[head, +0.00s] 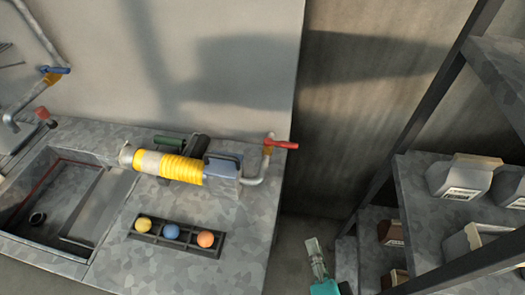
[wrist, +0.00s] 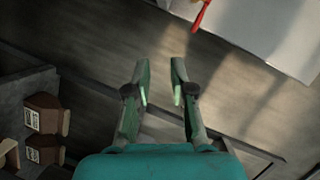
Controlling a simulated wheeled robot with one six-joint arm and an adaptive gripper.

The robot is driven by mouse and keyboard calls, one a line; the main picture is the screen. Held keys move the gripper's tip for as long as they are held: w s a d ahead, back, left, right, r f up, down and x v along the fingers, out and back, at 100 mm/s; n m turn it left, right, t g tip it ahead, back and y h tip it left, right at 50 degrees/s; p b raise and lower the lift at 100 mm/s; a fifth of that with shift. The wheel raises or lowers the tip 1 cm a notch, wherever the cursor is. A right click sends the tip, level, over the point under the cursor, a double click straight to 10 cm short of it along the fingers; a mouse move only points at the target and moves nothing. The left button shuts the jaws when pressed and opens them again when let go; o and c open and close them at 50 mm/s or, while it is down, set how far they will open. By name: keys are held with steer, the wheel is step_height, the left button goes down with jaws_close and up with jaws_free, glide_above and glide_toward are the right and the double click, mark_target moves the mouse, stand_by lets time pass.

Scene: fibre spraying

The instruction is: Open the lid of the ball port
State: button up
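The pipe assembly lies on the counter in the head view, with a yellow coiled hose (head: 181,168) around its middle. A blue-grey block with a handle (head: 222,167) sits at its right end, apparently the ball port with its lid down; the fine detail is too small to be sure. My gripper (head: 316,258) is at the lower right of the head view, beyond the counter's right edge and well apart from the assembly. In the wrist view my gripper (wrist: 161,82) has its two fingers apart with nothing between them.
A dark tray (head: 152,238) holds a yellow ball (head: 143,225), a blue ball (head: 172,231) and an orange ball (head: 206,239). A red valve handle (head: 281,144) tops a bent pipe. A sink (head: 90,208) is left. Shelves with bottles (head: 463,178) stand right.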

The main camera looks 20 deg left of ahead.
steer(key=w+a+r+g+y, duration=0.25)
steer(key=a+r, duration=0.35)
steer(key=a, duration=0.4)
steer(key=g+y, duration=0.2)
steer(key=y, duration=0.2)
glide_toward(220, 157)
steer(key=shift+m, duration=0.4)
steer(key=x, duration=1)
steer(key=shift+w+a+f, duration=0.15)
steer(key=shift+w+f, duration=0.05)
steer(key=shift+f, duration=0.05)
jaws_close()
